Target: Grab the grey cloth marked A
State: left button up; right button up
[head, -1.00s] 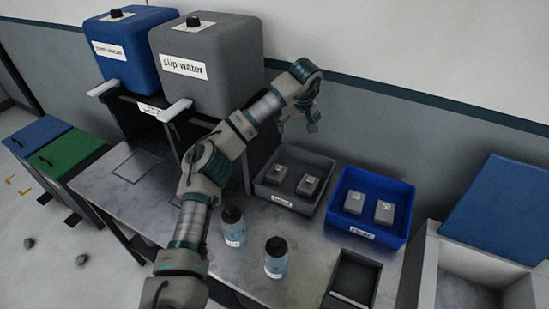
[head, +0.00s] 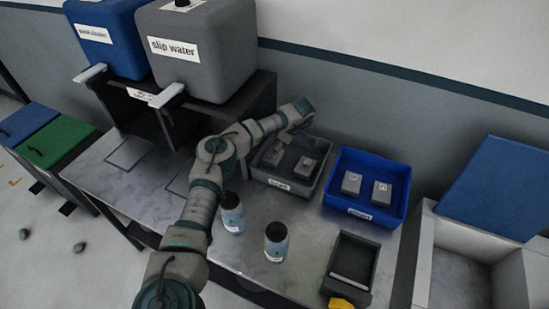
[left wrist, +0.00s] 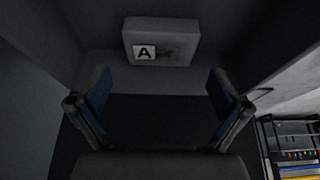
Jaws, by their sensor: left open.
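The grey cloth marked A (left wrist: 160,42) shows as a folded grey block with a white A label in the left wrist view. It lies ahead of my left gripper (left wrist: 160,98), whose two fingers are spread with nothing between them. In the head view my left gripper (head: 287,138) is low over the grey bin (head: 268,181). Two grey folded cloths lie in that bin, one at the right (head: 305,167) and one at the left (head: 273,155), partly behind the gripper. Their labels are too small to read there. My right gripper is not in view.
A blue bin (head: 372,213) with two more grey cloths stands right of the grey bin. Two bottles (head: 276,242) (head: 232,213) stand in front. A dark tray (head: 350,268) is at the front right. The slip water tank (head: 200,60) stands at the back left.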

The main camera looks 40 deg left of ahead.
pick_arm(q)
jog(key=shift+a+f, duration=0.7)
jog(key=shift+f, duration=0.05)
jog(key=shift+s+a+f, duration=0.15)
jog(key=shift+a+f, duration=0.05)
jog(key=shift+f, duration=0.15)
jog(key=f, duration=0.2)
jog(key=b, duration=0.1)
jog(key=shift+s+f, duration=0.25)
jog(key=shift+f, duration=0.3)
jog(key=shift+a, duration=0.15)
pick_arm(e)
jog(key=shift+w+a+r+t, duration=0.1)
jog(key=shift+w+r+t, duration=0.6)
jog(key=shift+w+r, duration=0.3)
